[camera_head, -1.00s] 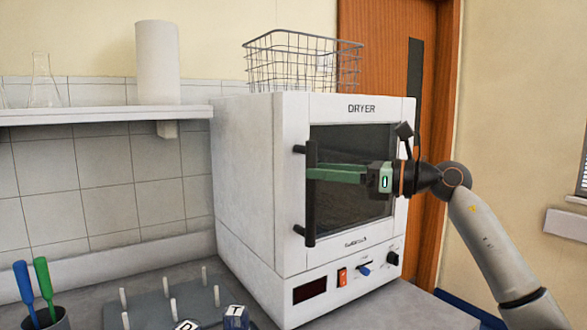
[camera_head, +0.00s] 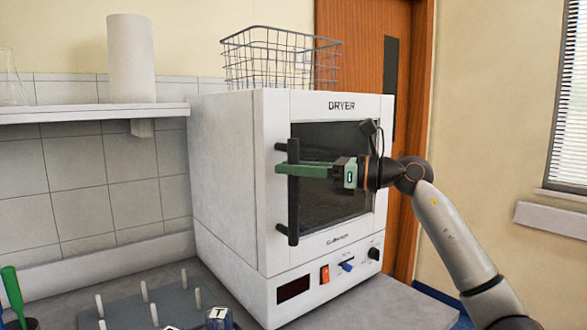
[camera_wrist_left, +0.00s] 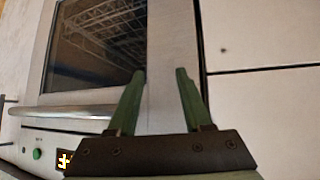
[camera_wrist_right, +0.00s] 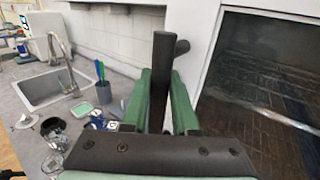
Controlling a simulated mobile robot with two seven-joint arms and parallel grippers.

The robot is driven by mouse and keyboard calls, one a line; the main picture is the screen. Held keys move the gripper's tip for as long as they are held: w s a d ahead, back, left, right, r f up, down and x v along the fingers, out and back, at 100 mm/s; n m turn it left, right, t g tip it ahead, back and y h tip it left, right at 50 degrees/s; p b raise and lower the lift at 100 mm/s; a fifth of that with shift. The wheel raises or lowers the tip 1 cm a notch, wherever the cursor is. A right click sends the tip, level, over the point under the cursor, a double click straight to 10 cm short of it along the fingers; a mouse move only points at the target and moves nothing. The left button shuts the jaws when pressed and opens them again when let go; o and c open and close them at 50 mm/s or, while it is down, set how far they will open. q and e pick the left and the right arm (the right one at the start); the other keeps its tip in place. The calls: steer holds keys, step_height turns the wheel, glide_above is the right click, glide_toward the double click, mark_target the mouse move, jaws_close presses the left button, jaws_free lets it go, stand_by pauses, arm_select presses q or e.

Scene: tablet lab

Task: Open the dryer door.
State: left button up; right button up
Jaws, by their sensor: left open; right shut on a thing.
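The white dryer (camera_head: 225,180) stands on the counter, with a dark-windowed front door (camera_head: 335,205). I see no clear gap at the door's edge. A black vertical bar handle (camera_head: 293,215) is on the door's left side. My right gripper (camera_head: 284,169) reaches in from the right across the window, its green fingers shut around the handle's upper middle. In the right wrist view the handle (camera_wrist_right: 162,65) stands between the fingers. My left gripper (camera_wrist_left: 161,75) is open and empty in the left wrist view, and it is not in the head view.
A wire basket (camera_head: 280,60) sits on top of the dryer. A wall shelf (camera_head: 90,112) with a paper roll (camera_head: 131,60) is at left. A peg rack (camera_head: 135,310) stands on the counter at front left. The left wrist view shows a windowed appliance (camera_wrist_left: 175,40) close by.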

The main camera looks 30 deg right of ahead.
jaws_close()
stand_by(0.8)
